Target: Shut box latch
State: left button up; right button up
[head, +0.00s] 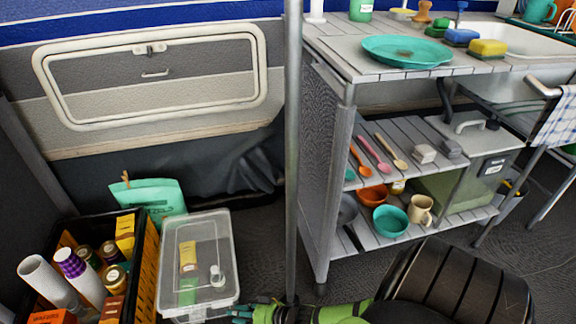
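A clear plastic box (206,236) stands on the floor at the lower left, with its lid seemingly lying flat on top. Through it I see a yellow packet (188,255), a green item and a small white-capped item (217,275). The state of its latches is too small to make out. My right gripper (241,311) is at the bottom edge, beside the box's near right corner. It is partly cut off, and whether it touches the box or is open cannot be told. My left gripper is not in view.
A black crate (146,262) of bottles and packets stands close left of the box. A teal bag (150,199) is behind them. A thin metal pole (292,150) rises just right of the box. A shelf unit with a sink (525,38) fills the right.

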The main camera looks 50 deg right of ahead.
jog(key=s+d+r+n+g+h+p, duration=0.1)
jog(key=s+r+n+g+h+p, duration=0.1)
jog(key=s+p, duration=0.5)
jog(key=s+d+r+n+g+h+p, duration=0.2)
jog(key=s+p, duration=0.5)
jog(key=p, duration=0.6)
notch_tip(320, 180, up, 2)
jog(key=n+g, duration=0.1)
jog(key=n, duration=0.1)
jog(key=shift+s+n, duration=0.4)
jog(key=shift+d+r, duration=0.1)
